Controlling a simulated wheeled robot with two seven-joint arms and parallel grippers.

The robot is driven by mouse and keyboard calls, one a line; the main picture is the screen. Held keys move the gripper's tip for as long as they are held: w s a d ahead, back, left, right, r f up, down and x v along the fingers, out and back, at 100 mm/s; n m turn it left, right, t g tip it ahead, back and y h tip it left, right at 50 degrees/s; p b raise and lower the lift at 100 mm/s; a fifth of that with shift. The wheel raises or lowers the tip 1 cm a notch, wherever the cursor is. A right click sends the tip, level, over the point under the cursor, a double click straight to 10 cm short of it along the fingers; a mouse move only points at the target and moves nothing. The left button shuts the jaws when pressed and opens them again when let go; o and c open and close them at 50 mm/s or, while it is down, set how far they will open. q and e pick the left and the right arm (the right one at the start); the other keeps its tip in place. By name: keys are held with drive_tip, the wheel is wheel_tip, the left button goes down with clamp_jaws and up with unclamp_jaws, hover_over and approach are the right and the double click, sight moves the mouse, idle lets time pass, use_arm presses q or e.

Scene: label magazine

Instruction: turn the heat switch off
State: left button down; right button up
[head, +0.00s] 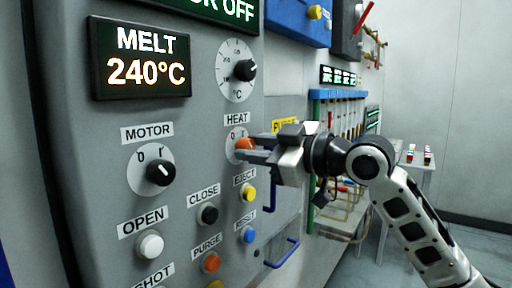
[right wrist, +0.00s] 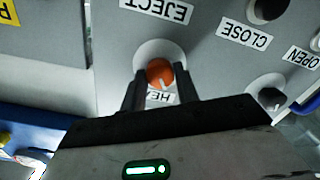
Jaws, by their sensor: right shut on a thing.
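The heat switch (head: 244,144) is an orange knob on a pale round dial under the HEAT label, on the grey panel in the head view. In the right wrist view the orange knob (right wrist: 160,72) sits between the two dark fingers, with a white pointer mark on it. My right gripper (head: 242,150) reaches in from the right and is shut on the knob. The fingers hide part of the dial and its marks, so I cannot tell its setting for sure. My left gripper is not in view.
The MOTOR knob (head: 160,172) is left of the heat switch, and the temperature knob (head: 244,70) is above it. The yellow EJECT button (head: 249,193) and black CLOSE button (head: 208,214) are just below. A display (head: 146,70) reads MELT 240°C.

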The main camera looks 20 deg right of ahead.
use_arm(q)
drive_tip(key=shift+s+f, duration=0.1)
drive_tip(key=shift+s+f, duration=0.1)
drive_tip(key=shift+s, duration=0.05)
use_arm(e)
drive_tip(key=o, duration=1)
drive_tip(key=shift+c, duration=0.2)
drive_tip(key=shift+s+d, duration=0.25)
use_arm(q)
drive_tip(key=b, duration=0.2)
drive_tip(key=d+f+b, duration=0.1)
drive_tip(key=b, duration=0.2)
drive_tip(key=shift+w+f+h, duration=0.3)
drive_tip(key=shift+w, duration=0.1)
use_arm(e)
drive_tip(key=v, duration=1.5)
drive_tip(key=shift+s, duration=0.15)
